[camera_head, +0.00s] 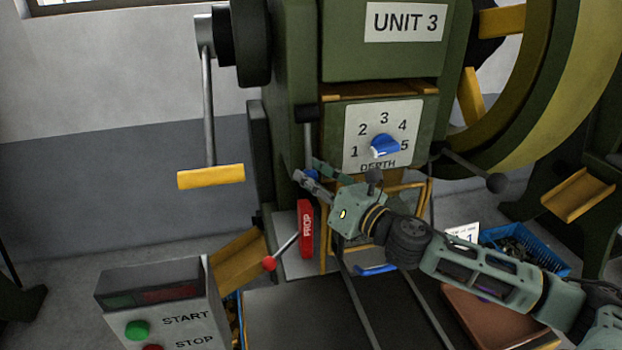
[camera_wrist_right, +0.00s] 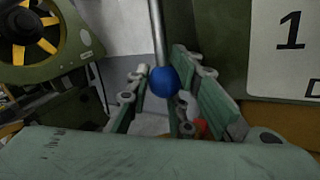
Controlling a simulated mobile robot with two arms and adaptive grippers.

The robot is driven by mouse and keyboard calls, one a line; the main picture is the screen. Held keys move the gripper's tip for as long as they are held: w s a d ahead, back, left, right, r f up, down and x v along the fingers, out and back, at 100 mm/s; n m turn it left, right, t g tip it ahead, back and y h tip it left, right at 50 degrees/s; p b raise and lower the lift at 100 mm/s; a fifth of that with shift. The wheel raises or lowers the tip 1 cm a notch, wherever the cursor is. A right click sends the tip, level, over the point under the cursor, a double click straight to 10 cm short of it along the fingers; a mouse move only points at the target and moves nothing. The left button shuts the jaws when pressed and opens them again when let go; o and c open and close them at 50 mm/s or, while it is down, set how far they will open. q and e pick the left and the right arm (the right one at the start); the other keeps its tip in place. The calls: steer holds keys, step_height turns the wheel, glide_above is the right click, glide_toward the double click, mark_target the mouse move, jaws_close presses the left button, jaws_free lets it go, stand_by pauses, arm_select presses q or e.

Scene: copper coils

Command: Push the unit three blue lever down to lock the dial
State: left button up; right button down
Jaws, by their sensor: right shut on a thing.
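The UNIT 3 press (camera_head: 400,62) is dark green. Its white DEPTH plate (camera_head: 411,112), numbered 1 to 5, carries a blue dial knob (camera_head: 384,146). Left of the plate, a thin grey lever rod (camera_head: 308,135) hangs down from a dark pivot. Its blue ball (camera_wrist_right: 163,81) shows in the right wrist view between the fingers. My right gripper (camera_head: 314,180) is shut on the blue lever at its ball end, beside the dial plate. The gripper fingers mostly hide the ball in the head view. My left gripper is not in view.
A red PROP block (camera_head: 306,228) and a red-balled lever (camera_head: 269,264) are below my gripper. A yellow-handled crank (camera_head: 211,177) hangs at the left. A START/STOP box (camera_head: 160,310) stands front left. A black-knobbed lever (camera_head: 496,183) juts out right of the dial.

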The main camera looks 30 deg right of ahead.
steer(key=c, duration=1.6)
jaws_free()
steer(key=shift+d, duration=0.15)
steer(key=shift+c, duration=0.2)
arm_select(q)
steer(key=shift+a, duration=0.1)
arm_select(e)
steer(key=shift+f, duration=0.1)
steer(key=shift+s+f, duration=0.2)
steer(key=shift+s, duration=0.1)
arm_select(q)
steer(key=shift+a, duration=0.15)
arm_select(e)
steer(key=v, duration=0.7)
steer(key=shift+r, duration=0.2)
steer(key=shift+s, duration=0.2)
